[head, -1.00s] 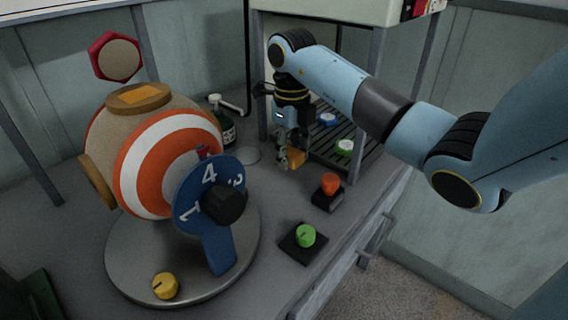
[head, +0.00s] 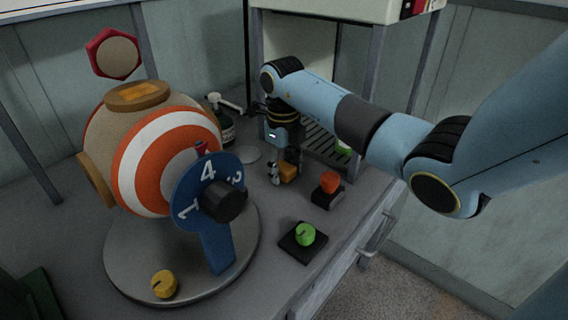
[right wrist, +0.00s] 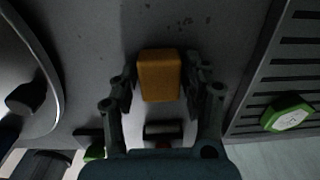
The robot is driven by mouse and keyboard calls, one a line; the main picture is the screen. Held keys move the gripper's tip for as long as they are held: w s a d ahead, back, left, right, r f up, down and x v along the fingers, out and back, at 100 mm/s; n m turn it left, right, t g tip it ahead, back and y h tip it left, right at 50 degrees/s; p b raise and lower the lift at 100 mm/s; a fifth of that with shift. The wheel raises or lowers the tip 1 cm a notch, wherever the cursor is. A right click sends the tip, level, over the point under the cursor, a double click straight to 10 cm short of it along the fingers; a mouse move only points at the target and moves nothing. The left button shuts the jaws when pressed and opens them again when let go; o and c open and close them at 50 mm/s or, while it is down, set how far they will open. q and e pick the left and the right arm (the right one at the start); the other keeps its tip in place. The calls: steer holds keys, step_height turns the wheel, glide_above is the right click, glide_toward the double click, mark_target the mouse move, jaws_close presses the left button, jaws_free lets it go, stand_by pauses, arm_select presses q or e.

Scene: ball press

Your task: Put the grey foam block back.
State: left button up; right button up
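I can make out no grey foam block in either view. An orange block (head: 288,172) sits on the grey bench top, in front of the slatted rack. It also shows in the right wrist view (right wrist: 159,75), between the fingers. My right gripper (head: 283,170) reaches down around this block, a finger on each side. In the right wrist view my right gripper (right wrist: 160,85) looks open, with narrow gaps between the fingers and the block. My left gripper is in neither view.
A striped ball machine (head: 165,150) with a blue numbered dial (head: 217,245) stands at left on a round base. A red button (head: 330,182), green knob (head: 305,235) and yellow knob (head: 165,284) are nearby. The slatted rack (head: 322,143) is behind the gripper.

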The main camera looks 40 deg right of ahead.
mark_target(283, 166)
steer(key=shift+o, duration=0.8)
steer(key=shift+r, duration=0.3)
step_height(283, 166, up, 12)
steer(key=shift+a+f, duration=0.1)
steer(key=shift+f, duration=0.05)
